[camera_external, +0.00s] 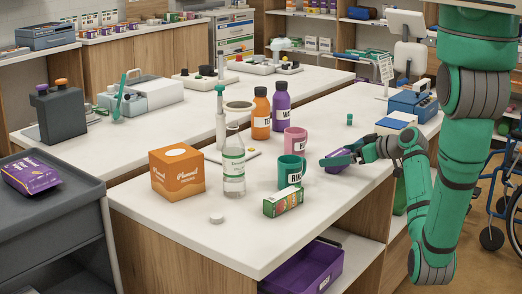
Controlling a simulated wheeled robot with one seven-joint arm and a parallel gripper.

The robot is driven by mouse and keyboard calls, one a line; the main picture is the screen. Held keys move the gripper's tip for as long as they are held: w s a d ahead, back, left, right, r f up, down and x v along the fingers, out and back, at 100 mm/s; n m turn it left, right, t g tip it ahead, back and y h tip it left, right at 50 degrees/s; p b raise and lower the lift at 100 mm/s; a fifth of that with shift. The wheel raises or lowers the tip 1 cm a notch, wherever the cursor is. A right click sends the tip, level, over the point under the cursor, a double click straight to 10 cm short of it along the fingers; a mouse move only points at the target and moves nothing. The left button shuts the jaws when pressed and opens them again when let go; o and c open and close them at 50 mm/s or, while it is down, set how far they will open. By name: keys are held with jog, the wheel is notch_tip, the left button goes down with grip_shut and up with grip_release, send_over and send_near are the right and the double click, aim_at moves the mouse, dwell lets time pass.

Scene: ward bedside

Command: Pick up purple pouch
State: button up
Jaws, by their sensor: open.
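A purple pouch (32,173) with pale lettering lies flat on the top of the grey cart at the far left. A second, smaller-looking purple item (341,158) with pale marks is at my gripper (342,159), low over the white counter near its right edge. My gripper is open. Its fingers partly cover this item, and I cannot tell whether they touch it. My arm comes in from the right.
A pink mug (295,141), a teal mug (291,171) and a green box (283,201) stand left of my gripper on the white counter (235,245). A clear bottle (233,165) and an orange box (177,171) are further left. A purple bin (305,268) sits below.

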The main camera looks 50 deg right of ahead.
jog(key=x, duration=0.4)
jog(key=shift+w+a, duration=0.1)
jog(key=c, duration=1.2)
jog(key=shift+o, duration=0.2)
